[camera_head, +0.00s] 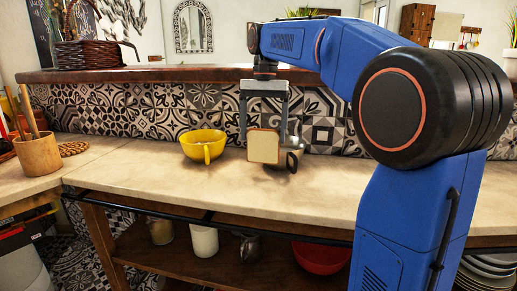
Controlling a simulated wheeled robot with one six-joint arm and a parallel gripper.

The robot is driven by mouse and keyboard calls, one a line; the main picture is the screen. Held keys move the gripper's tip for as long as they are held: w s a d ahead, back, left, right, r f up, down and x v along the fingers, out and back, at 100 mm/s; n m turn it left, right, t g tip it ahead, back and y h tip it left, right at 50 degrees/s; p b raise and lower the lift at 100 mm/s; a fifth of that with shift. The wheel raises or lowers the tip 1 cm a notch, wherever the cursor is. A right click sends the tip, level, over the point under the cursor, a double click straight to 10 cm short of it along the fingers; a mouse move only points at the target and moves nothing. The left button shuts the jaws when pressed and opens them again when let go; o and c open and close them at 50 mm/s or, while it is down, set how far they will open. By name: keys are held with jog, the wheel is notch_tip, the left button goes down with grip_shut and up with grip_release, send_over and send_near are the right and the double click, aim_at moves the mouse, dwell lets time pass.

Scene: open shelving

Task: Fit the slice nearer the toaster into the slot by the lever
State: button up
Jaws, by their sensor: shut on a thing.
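One slice of bread (263,146), with a pale face and a brown crust, is upright over the middle of the counter. My gripper (264,127) points straight down from above, and its two fingers are shut on the slice at its left and right sides. A dark object with a rounded loop (292,161) shows just to the right of the slice, partly hidden by it. I cannot tell whether this is the toaster or a mug. I cannot make out a toaster, slot or lever, and no second slice shows.
A wooden utensil pot (38,153) and a woven mat (73,149) are at the far left. A patterned tile wall (140,110) rises behind. The counter's right part is clear.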

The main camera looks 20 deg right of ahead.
aim_at(263, 154)
jog(key=shift+f, duration=2.35)
jog(key=shift+f, duration=0.1)
jog(key=o, duration=1)
